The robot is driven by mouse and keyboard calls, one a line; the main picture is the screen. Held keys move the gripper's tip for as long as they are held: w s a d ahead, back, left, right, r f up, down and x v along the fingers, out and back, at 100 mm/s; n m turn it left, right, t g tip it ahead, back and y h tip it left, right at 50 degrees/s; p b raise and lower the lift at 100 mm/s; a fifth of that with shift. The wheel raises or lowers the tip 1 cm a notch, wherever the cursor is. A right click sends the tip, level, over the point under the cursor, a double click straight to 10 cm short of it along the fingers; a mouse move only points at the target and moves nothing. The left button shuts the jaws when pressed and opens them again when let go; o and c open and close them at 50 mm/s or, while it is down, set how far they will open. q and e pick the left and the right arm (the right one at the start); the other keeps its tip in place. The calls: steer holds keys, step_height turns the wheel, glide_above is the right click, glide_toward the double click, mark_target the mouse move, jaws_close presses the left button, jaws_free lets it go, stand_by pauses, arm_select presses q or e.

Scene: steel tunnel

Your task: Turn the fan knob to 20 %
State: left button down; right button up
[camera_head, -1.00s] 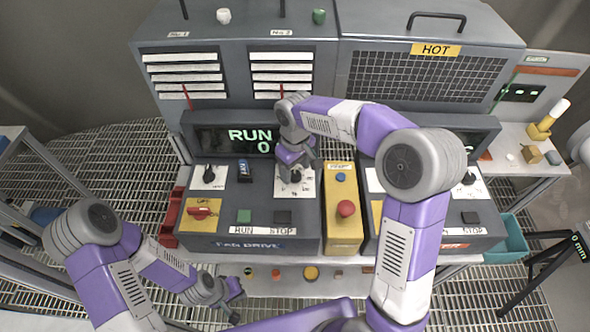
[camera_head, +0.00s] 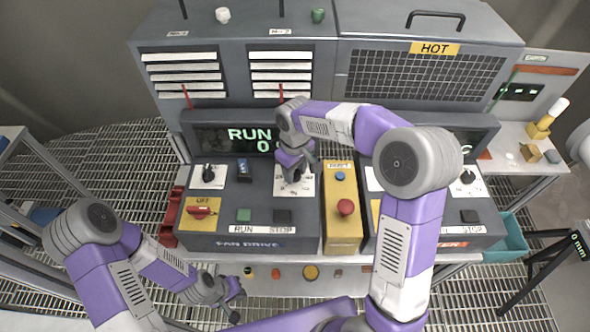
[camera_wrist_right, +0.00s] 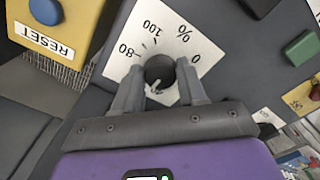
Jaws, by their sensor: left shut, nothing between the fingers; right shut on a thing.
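The fan knob (camera_wrist_right: 159,70) is a dark round knob on a white scale plate (camera_wrist_right: 178,38) marked 0, 80, 100 and %. My right gripper (camera_wrist_right: 160,82) is shut on the knob, with one finger on each side. In the head view my right gripper (camera_head: 295,176) hides most of the knob and part of its plate. A pale mark shows on the knob, but I cannot tell which value it points to. The fan drive display (camera_head: 240,138) reads RUN and 0. My left gripper (camera_head: 237,302) is shut and empty, low in front of the panel.
Beside the knob are a green button (camera_head: 243,214), a dark stop button (camera_head: 283,216) and a red switch (camera_head: 201,212). To the right, a yellow box (camera_head: 343,236) carries a red button (camera_head: 345,207) and a blue reset button (camera_head: 340,176). My right forearm crosses over the second panel.

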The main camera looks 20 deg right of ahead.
steer(key=shift+m, duration=0.3)
steer(key=m, duration=0.4)
steer(key=shift+a+b, duration=0.1)
steer(key=shift+b, duration=0.25)
steer(key=m, duration=0.5)
steer(key=shift+r+m, duration=0.1)
steer(key=shift+m, duration=0.3)
steer(key=shift+w, duration=0.1)
steer(key=o, duration=1.1)
steer(key=shift+c, duration=0.2)
step_height(320, 180, up, 8)
steer(key=shift+f, duration=0.25)
